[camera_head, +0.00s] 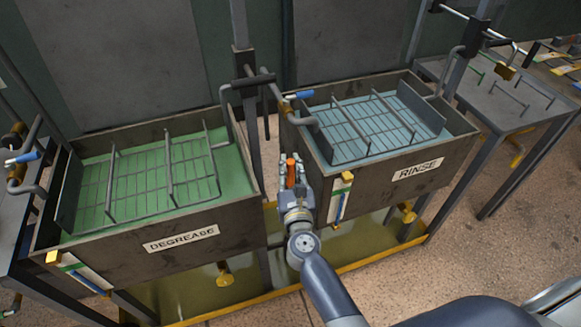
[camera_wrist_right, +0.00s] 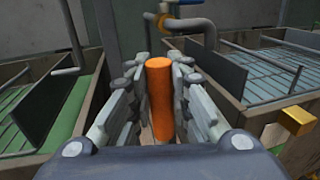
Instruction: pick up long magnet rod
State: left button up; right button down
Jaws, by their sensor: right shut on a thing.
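The long magnet rod shows as an orange cylinder, its orange end (camera_head: 291,172) standing up between the fingers of my right gripper (camera_head: 294,187). In the right wrist view the orange rod (camera_wrist_right: 160,100) is upright between the two grey jaws. My right gripper is shut on it, in front of the gap between the two tanks. The lower part of the rod is hidden by the gripper. My left gripper is not in view.
The DEGREASE tank (camera_head: 181,238) with green liquid is on the left. The RINSE tank (camera_head: 415,170) with bluish liquid is on the right. Wire racks sit in both. A post with pipes (camera_head: 250,110) rises between them. A metal table (camera_head: 505,105) stands at the right.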

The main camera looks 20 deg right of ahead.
notch_tip(320, 180, up, 8)
jog(key=p, duration=0.7)
jog(key=shift+r, duration=0.2)
